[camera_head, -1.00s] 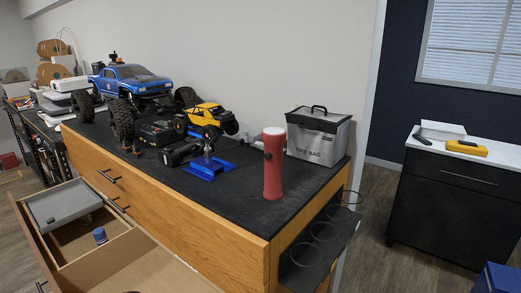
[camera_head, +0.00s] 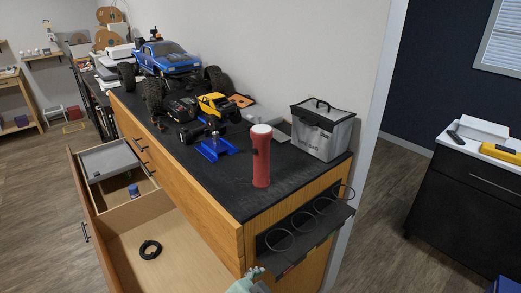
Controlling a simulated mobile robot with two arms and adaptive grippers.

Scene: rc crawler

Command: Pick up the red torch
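The red torch (camera_head: 261,163) stands upright on the black top of the wooden cabinet, near its front right end. It has a pale round top and a small dark switch on its side. A small pale teal and grey part shows at the bottom edge, below the torch and in front of the cabinet's corner. It looks like part of my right arm, but I cannot make out fingertips or whether they hold anything. It is well apart from the torch. My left gripper is out of view.
A grey bag (camera_head: 323,130) stands right of the torch, a blue stand (camera_head: 215,149) left of it. A yellow car (camera_head: 217,105) and a blue truck (camera_head: 168,59) are farther back. An open drawer (camera_head: 188,242) juts out at front left. A rack with rings (camera_head: 308,227) hangs right.

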